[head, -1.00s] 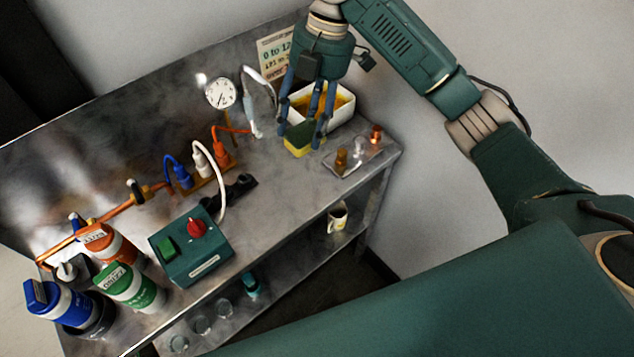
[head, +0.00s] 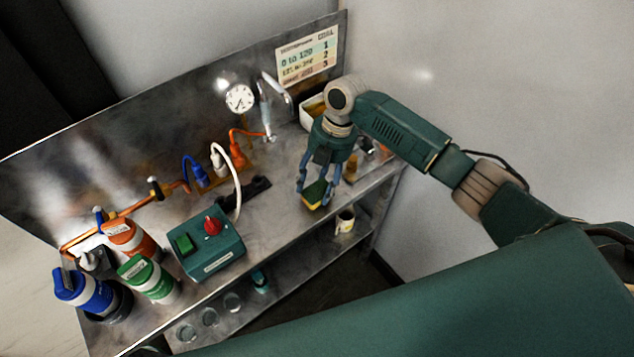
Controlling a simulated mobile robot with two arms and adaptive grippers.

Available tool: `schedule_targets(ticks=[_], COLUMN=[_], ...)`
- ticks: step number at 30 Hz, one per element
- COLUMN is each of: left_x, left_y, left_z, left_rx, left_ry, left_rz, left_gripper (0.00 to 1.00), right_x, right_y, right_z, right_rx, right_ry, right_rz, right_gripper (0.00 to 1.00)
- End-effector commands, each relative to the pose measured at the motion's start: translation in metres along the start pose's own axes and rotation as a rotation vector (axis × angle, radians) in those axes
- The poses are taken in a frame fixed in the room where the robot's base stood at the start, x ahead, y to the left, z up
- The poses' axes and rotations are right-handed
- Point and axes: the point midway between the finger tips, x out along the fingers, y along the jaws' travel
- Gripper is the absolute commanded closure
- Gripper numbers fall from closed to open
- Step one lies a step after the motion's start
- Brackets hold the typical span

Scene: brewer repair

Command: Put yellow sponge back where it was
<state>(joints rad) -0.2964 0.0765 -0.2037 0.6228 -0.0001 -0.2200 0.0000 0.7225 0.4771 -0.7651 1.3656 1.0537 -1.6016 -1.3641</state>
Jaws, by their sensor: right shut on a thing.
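The yellow sponge (head: 312,203) has a dark green top layer. My right gripper (head: 315,190) is shut on it, with one blue finger on each side. The sponge is near the front edge of the metal workbench (head: 275,215), to the right of the control box. I cannot tell whether it touches the bench top or hangs just above it. A white tub (head: 308,112) with yellow-brown contents stands behind my right arm, which hides most of it. My left gripper is not in view.
A teal box (head: 207,248) with a red knob and green switch stands left of the sponge. Orange, green and blue bottles (head: 148,280) crowd the left end. A mug (head: 345,219) and several glasses stand on the lower shelf. Small bottles (head: 351,168) are partly hidden behind my gripper.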

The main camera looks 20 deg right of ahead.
Motion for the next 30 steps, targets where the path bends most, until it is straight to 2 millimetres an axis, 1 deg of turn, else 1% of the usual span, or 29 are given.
schedule_targets(ticks=[1, 5, 13, 14, 16, 21, 25, 27, 29, 30], left_x=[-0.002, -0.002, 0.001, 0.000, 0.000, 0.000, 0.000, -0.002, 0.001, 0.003], left_y=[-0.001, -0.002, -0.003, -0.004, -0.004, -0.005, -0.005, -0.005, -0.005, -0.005], left_z=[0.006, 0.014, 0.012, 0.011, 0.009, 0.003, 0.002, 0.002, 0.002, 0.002], left_rx=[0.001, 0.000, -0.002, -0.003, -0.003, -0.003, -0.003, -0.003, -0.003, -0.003], left_ry=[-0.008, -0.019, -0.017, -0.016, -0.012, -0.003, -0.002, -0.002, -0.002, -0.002], left_rz=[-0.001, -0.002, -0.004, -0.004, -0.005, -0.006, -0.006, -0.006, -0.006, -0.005], left_gripper=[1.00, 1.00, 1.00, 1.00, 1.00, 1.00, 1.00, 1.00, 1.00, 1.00], right_x=[0.003, 0.006, 0.009, 0.009, 0.008, 0.008, 0.007, 0.003, -0.001, -0.006], right_y=[0.000, 0.000, 0.000, 0.000, 0.000, 0.000, 0.000, 0.000, 0.001, 0.002], right_z=[0.001, 0.002, 0.003, 0.003, 0.002, 0.002, 0.002, 0.001, 0.002, 0.002], right_rx=[0.001, 0.000, 0.001, 0.000, 0.000, 0.001, 0.001, 0.000, 0.000, -0.001], right_ry=[0.000, -0.001, -0.001, -0.001, -0.001, -0.001, -0.001, -0.001, -0.001, -0.001], right_rz=[-0.001, 0.001, 0.000, 0.001, 0.000, 0.000, 0.001, 0.001, 0.003, 0.004], right_gripper=[0.70, 0.70, 0.70, 0.45, 0.31, 0.30, 0.30, 0.30, 0.30, 0.30])
